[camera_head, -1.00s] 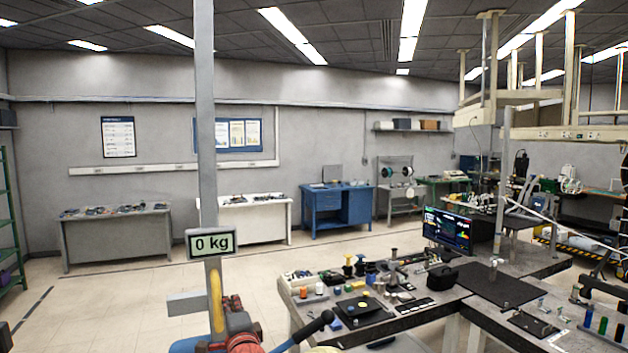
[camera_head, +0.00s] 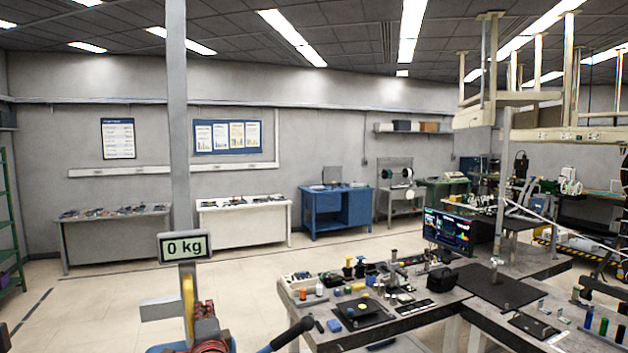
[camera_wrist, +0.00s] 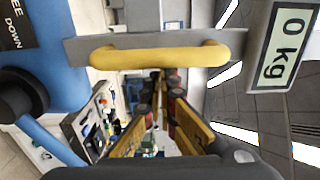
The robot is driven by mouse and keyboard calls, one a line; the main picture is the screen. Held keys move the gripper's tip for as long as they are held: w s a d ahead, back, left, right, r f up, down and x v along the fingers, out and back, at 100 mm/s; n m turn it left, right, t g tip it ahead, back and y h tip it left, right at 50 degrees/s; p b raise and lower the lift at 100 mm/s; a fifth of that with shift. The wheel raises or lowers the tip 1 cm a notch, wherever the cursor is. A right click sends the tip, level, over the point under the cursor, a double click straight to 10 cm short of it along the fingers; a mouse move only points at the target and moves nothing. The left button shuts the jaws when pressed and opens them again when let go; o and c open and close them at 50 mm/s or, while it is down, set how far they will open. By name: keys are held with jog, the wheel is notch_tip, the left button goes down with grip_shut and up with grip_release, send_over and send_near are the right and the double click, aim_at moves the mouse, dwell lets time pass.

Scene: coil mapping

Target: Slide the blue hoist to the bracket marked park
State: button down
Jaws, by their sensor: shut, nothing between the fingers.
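The hoist's upright grey post (camera_head: 178,120) carries a "0 kg" display (camera_head: 185,246) and a yellow handle (camera_head: 188,297). Its blue body (camera_head: 168,348) is mostly cut off at the bottom edge. In the wrist view, the yellow handle (camera_wrist: 160,55) crosses the upper middle on a grey plate, with the blue body (camera_wrist: 50,50) at left and the display (camera_wrist: 283,47) at right. My gripper (camera_wrist: 160,78) is shut and empty, its fingertips just below the handle in the picture. I cannot tell whether they touch it. No bracket marked park is readable.
A blue lever with a black grip (camera_head: 290,334) sticks out right of the hoist. A cluttered workbench (camera_head: 450,305) stands to the right. A grey table (camera_head: 115,240) and a white table (camera_head: 245,222) stand by the back wall. Open floor lies between.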

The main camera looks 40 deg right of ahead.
jog(key=shift+w+a, duration=0.3)
jog(key=shift+a, duration=0.95)
jog(key=shift+w+a, duration=0.25)
jog(key=shift+a, duration=1)
jog(key=shift+w+a, duration=0.3)
jog(key=shift+a, duration=0.95)
jog(key=w+a+p, duration=0.2)
jog(key=w+a, duration=0.1)
jog(key=a, duration=1)
jog(key=shift+w+a, duration=0.15)
jog(key=shift+a, duration=0.15)
jog(key=w+a+p, duration=0.2)
jog(key=w+a, duration=0.1)
jog(key=a, duration=1)
jog(key=shift+w+a, duration=0.15)
jog(key=shift+a, duration=0.2)
jog(key=d+b+v, duration=0.2)
jog(key=b+v, duration=0.2)
jog(key=v, duration=0.6)
jog(key=shift+s+b, duration=0.2)
jog(key=shift+b, duration=0.15)
